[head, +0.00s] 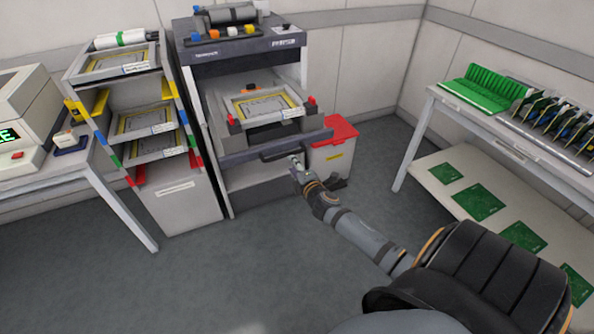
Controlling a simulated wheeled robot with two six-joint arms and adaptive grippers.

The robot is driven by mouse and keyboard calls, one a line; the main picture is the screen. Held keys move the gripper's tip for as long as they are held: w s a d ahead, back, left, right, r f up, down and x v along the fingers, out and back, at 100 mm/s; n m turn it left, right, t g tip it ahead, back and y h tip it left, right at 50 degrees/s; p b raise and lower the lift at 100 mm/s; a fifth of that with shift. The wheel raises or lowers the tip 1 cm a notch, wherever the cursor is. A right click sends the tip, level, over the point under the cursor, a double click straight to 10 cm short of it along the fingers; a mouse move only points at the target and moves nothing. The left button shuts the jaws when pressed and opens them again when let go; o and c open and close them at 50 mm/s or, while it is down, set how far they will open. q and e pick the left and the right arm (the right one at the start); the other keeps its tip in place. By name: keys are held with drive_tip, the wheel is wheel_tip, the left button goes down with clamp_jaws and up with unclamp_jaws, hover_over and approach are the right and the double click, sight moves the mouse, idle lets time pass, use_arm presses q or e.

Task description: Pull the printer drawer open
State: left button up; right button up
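The printer (237,53) is a tall grey cabinet against the back wall. Its drawer (235,157) sticks out from the front of the cabinet, with a dark handle along its front edge. A framed stencil with a yellow border (240,106) sits inside above the drawer front. My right gripper (295,160) is at the right part of the drawer handle, at the end of my outstretched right arm. The fingertips are small and partly merge with the handle, so I cannot tell whether they are closed on it. My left gripper is not in view.
A red-lidded bin (333,157) stands close to the right of the drawer. A rack of framed trays (180,203) stands to the left. A table with green boards (560,150) is at the right. The grey floor in front is clear.

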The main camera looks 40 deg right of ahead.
drive_tip(key=v, duration=0.3)
idle(0.5)
drive_tip(key=s+d+f+m+g+p, duration=0.1)
drive_tip(key=s+f+m+g+p, duration=0.15)
drive_tip(key=s+f, duration=0.45)
drive_tip(key=s+f+m+g+p, duration=0.1)
drive_tip(key=s+f+m+g, duration=0.25)
drive_tip(key=f, duration=0.65)
drive_tip(key=s+d+f+m+g+p, duration=0.1)
drive_tip(key=s+f+m+g, duration=0.1)
drive_tip(key=s+f, duration=0.55)
drive_tip(key=s+a+f+m+g+y+p, duration=0.1)
drive_tip(key=s+a+f, duration=0.3)
drive_tip(key=s, duration=0.4)
drive_tip(key=s+a+f+m+g+y+p, duration=0.1)
drive_tip(key=s+a+f+m+g, duration=0.2)
drive_tip(key=s+f, duration=0.3)
drive_tip(key=s+a+f+m+g+y+p, duration=0.1)
drive_tip(key=s+a+f, duration=0.4)
drive_tip(key=s, duration=0.7)
drive_tip(key=shift+s+a+m+g, duration=0.25)
drive_tip(key=shift+a+m+g, duration=0.25)
drive_tip(key=shift+m, duration=0.6)
